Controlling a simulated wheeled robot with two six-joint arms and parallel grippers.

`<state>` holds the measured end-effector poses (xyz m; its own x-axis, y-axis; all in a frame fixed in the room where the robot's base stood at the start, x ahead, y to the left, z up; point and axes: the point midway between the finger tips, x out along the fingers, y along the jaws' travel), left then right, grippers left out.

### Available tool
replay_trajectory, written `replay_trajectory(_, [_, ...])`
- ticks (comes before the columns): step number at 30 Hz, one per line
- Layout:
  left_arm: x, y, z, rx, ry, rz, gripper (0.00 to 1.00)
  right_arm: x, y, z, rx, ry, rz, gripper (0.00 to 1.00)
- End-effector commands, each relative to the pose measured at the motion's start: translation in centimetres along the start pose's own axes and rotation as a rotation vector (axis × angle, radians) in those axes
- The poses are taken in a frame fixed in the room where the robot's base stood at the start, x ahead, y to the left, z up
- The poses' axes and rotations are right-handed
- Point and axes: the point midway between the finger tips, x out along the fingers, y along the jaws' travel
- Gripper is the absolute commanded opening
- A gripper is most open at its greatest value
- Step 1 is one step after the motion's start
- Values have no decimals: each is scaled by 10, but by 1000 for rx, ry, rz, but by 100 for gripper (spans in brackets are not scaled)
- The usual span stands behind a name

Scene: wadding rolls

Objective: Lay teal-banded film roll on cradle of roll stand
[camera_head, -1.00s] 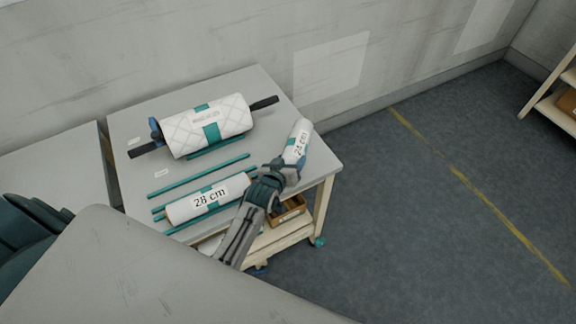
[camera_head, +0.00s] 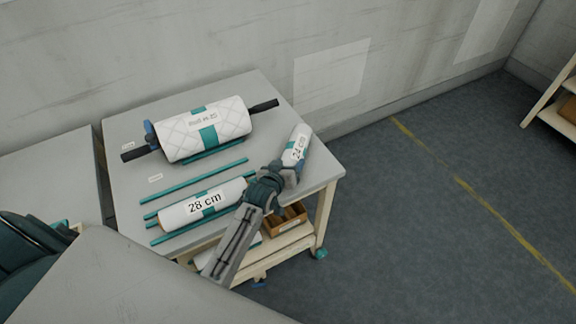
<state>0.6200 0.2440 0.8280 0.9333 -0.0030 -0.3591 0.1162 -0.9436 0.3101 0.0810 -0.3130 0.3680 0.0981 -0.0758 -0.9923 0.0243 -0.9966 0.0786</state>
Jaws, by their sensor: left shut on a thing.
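My left gripper (camera_head: 287,176) is shut on a white roll with a teal band marked "24 cm" (camera_head: 299,142), near the table's right edge. The roll is tilted, its far end pointing up the picture; I cannot tell whether it touches the table. A thick quilted white roll with a teal band (camera_head: 175,139) sits on a dark shaft farther back. My right gripper is not in view.
The grey table (camera_head: 262,95) stands by the wall, with a brown box (camera_head: 287,222) on its lower shelf. A bare grey surface (camera_head: 110,285) fills the lower left. A shelf (camera_head: 556,105) stands far right. Open floor lies between.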

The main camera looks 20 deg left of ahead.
Motion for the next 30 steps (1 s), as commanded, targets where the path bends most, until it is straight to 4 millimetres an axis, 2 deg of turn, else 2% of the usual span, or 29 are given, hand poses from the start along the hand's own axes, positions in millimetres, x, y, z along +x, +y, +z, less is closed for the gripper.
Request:
replay_trajectory(4, [1,0,2,0,4,1,20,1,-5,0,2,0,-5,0])
replay_trajectory(5, [1,-1,3,0,0,0,67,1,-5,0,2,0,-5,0])
replay_trajectory(7, [1,-1,3,0,0,0,80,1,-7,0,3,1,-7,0])
replay_trajectory(8, [1,-1,3,0,0,0,83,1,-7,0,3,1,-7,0])
replay_trajectory(17, [0,0,0,0,0,0,83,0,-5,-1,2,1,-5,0])
replay_trajectory(20, [-6,0,2,0,-1,0,83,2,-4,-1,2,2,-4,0])
replay_trajectory(23, [-21,-1,2,0,0,0,83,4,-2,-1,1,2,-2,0])
replay_trajectory(30, [-71,-1,3,1,-1,0,83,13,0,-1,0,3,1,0])
